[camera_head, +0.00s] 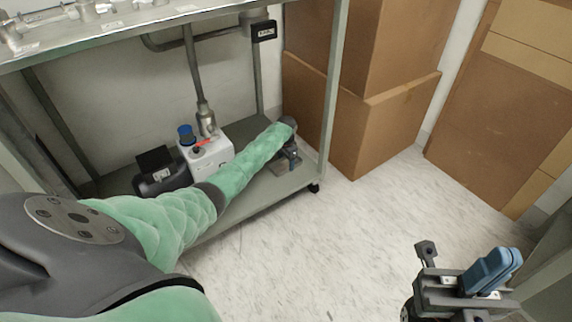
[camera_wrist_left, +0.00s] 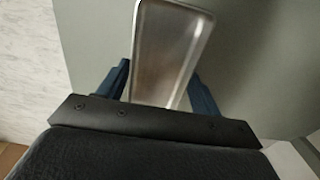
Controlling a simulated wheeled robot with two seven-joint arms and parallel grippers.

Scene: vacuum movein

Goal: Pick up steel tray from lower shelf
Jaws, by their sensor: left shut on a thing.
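The steel tray (camera_wrist_left: 172,50) is a shiny rectangular tray with a raised rim in the left wrist view. It lies between the two blue fingers of my left gripper (camera_wrist_left: 160,88), which is shut on it. The lower shelf (camera_head: 258,196) is grey and shows behind the tray in the wrist view (camera_wrist_left: 262,55). In the head view my left gripper (camera_head: 286,160) is low over the shelf's right end, and the tray is mostly hidden there by the gripper and arm. My right gripper (camera_head: 452,266) is open and empty over the floor at lower right.
A white and black pump (camera_head: 208,156) with a blue cap stands on the lower shelf, left of my forearm. A shelf post (camera_head: 333,90) rises close right of my left gripper. Cardboard boxes (camera_head: 385,125) stand behind it. The floor (camera_head: 345,240) in front is clear.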

